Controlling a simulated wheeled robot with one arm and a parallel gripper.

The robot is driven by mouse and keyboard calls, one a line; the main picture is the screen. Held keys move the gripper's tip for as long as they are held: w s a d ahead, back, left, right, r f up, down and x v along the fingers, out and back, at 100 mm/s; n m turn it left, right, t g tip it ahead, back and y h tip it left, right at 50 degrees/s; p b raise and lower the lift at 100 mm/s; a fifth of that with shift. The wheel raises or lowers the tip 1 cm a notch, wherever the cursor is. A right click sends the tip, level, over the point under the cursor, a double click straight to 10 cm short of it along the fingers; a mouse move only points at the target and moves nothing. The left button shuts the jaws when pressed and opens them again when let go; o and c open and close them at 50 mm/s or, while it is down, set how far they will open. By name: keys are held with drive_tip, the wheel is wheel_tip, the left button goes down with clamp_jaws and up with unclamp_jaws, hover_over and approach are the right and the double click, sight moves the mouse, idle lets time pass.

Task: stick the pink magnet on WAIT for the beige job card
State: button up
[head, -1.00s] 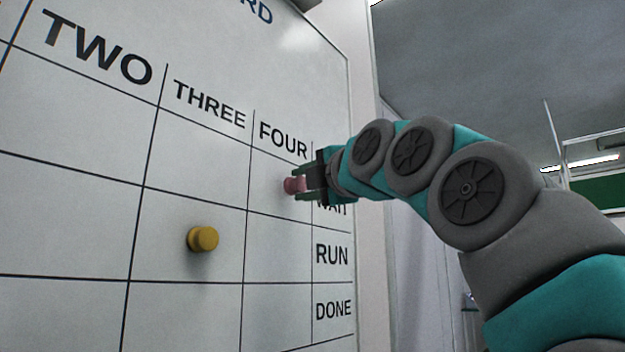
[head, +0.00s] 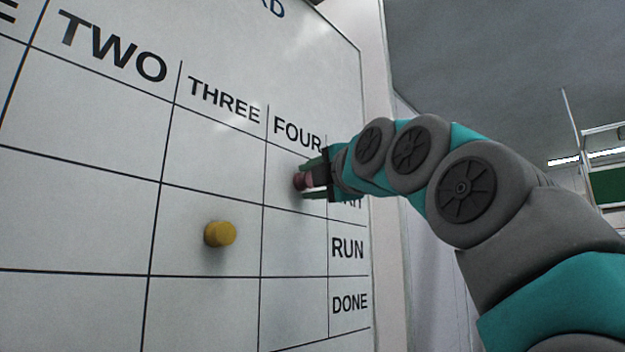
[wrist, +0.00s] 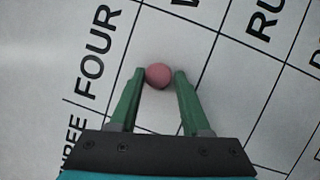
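The pink magnet (head: 300,181) is at the whiteboard (head: 215,150), in the cell below FOUR and in the WAIT row. It also shows in the wrist view (wrist: 158,76), between the fingertips. My gripper (head: 314,180) has its two green fingers apart, one above and one below the magnet, with the tips around it. In the wrist view my gripper (wrist: 159,80) looks open, with a small gap at the right finger. The WAIT label (head: 350,201) is partly hidden by my gripper. The beige job card is not in view.
A yellow magnet (head: 220,234) sits on the board under THREE, one row lower, in the RUN row. The RUN (head: 348,248) and DONE (head: 350,302) labels are at the board's right side. The cells below the pink magnet are bare.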

drive_tip(key=o, duration=0.4)
drive_tip(key=shift+s+d, duration=0.1)
drive_tip(key=shift+s, duration=0.05)
drive_tip(key=b+v, duration=0.1)
drive_tip(key=v, duration=0.6)
drive_tip(key=shift+s+d+b, duration=0.15)
drive_tip(key=shift+s+b, duration=0.1)
drive_tip(key=shift+b, duration=0.1)
